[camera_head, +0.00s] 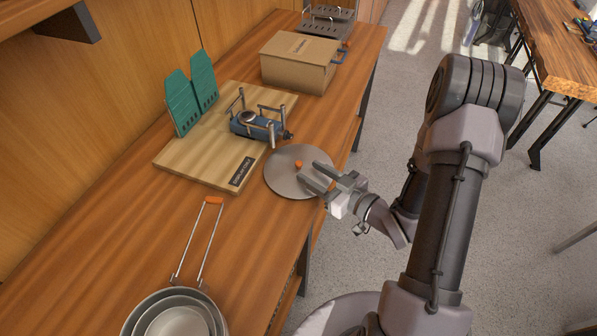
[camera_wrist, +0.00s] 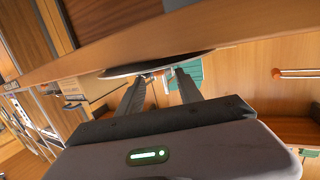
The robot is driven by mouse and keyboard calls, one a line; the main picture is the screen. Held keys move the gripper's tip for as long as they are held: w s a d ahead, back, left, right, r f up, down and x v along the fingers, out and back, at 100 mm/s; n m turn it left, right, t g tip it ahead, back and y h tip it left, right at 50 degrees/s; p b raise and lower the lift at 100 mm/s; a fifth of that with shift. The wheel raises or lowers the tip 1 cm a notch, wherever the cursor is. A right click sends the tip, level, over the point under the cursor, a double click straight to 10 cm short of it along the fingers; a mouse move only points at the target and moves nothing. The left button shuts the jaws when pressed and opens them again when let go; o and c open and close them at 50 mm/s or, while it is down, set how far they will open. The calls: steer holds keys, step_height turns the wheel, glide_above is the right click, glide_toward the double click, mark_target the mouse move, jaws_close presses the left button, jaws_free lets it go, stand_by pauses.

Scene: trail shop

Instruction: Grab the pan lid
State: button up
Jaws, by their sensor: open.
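The pan lid (camera_head: 287,181) is a round grey disc with a small orange knob (camera_head: 298,164) on top. It lies on the wooden bench near the front edge, right of the wooden board. My gripper (camera_head: 309,180) is open, with its fingers over or beside the lid's right side in the head view. In the wrist view the lid shows edge-on as a dark disc (camera_wrist: 150,64), just beyond the two spread fingers (camera_wrist: 160,75). I cannot tell whether a finger touches the lid.
A wooden board (camera_head: 190,160) holds a blue camp stove (camera_head: 250,128) and green panels (camera_head: 190,95). A cardboard box (camera_head: 298,62) stands farther back. Nested pots (camera_head: 180,310) with a long handle stand at the near left.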

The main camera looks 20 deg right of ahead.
mark_target(301, 165)
steer(key=b+x, duration=0.2)
steer(key=x, duration=0.3)
steer(key=shift+w+a, duration=0.1)
steer(key=shift+w, duration=0.3)
steer(key=shift+r, duration=0.1)
jaws_close()
steer(key=shift+s, duration=0.1)
stand_by(0.7)
